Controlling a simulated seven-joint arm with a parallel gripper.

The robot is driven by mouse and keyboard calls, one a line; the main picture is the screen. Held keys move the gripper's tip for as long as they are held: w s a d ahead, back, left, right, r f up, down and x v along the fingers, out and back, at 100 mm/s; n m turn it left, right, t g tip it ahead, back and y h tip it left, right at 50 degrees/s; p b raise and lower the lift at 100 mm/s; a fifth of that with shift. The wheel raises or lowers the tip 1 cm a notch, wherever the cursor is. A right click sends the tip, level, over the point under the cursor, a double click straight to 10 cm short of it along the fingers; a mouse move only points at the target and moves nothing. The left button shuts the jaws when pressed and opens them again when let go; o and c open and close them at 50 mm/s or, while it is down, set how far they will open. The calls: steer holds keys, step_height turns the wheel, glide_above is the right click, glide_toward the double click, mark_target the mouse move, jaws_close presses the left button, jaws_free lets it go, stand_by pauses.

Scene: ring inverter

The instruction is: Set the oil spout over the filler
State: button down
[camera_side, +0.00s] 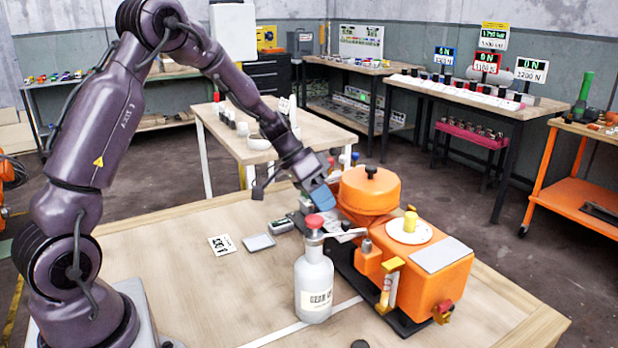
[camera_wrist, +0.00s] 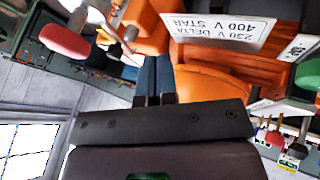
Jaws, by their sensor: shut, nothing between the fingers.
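A grey-white oil bottle (camera_side: 314,285) with a gear oil label and red cap (camera_side: 314,221) stands upright on the bench in front of the orange machine. Its metal spout (camera_side: 345,235) points right, its tip close to a short grey neck (camera_side: 366,245) on the machine's orange box, apparently the filler. I cannot tell whether the tip is exactly over it. My gripper (camera_side: 324,203) is shut and empty, behind the bottle and beside the orange dome. In the wrist view its blue fingers (camera_wrist: 154,72) are together, with the red cap (camera_wrist: 65,41) and spout (camera_wrist: 112,25) at upper left.
The orange machine has a dome (camera_side: 369,190), a white disc (camera_side: 395,235) with a yellow knob (camera_side: 410,221), and a yellow-ended sight tube (camera_side: 389,290). A card (camera_side: 221,245) and grey plate (camera_side: 258,242) lie at left. The front-left benchtop (camera_side: 225,300) is clear.

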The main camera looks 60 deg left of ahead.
steer(key=shift+d+f, duration=0.1)
steer(key=shift+d, duration=1.95)
